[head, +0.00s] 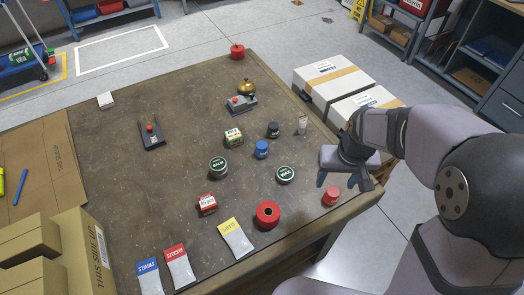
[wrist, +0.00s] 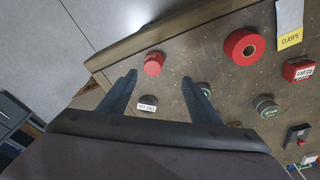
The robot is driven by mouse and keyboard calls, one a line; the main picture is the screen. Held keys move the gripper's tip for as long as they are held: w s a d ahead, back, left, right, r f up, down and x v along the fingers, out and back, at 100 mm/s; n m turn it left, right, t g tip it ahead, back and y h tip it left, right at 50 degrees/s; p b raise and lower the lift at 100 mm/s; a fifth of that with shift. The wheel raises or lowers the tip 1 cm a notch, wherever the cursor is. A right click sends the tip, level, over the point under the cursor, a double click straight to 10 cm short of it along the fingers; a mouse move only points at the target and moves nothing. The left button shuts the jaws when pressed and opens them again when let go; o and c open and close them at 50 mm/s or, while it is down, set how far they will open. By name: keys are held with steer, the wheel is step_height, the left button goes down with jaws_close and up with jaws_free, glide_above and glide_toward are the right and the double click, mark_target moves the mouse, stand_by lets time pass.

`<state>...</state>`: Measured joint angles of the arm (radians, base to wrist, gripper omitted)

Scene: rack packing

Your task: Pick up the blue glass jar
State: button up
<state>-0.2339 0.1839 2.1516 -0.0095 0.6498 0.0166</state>
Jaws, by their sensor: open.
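The blue jar (head: 262,149) stands upright on the workbench in the head view, just in front of a dark jar (head: 273,130). My gripper (head: 330,182) is open over the right edge of the bench, to the right of the blue jar and apart from it. In the wrist view my gripper's two fingers (wrist: 160,88) are spread with nothing held. Between them on the bench below is a small dark thing with a white label (wrist: 147,103); my gripper hides it in the head view. I cannot pick out the blue jar with certainty in the wrist view.
A red jar (head: 331,195), red tape roll (head: 267,213), green-labelled tins (head: 285,174), a small green-and-cream box (head: 233,137) and a clear slim item (head: 302,126) stand nearby. White cartons (head: 330,78) sit beyond the right edge. The bench's left middle is mostly clear.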

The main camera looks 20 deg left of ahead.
steer(key=w+a+f+n+t, duration=0.1)
steer(key=w+a+f+n, duration=0.1)
steer(key=w+a, duration=0.6)
steer(key=n+t+y+b, duration=0.1)
steer(key=n+y+b, duration=0.1)
glide_above(262, 145)
steer(key=s+d, duration=0.1)
steer(key=s, duration=0.1)
step_height(262, 145, down, 2)
steer(key=shift+d+p+x, duration=0.2)
steer(key=shift+p+x, duration=1.4)
steer(key=shift+x, duration=2.15)
steer(key=shift+s+f, duration=0.1)
steer(key=c, duration=1.2)
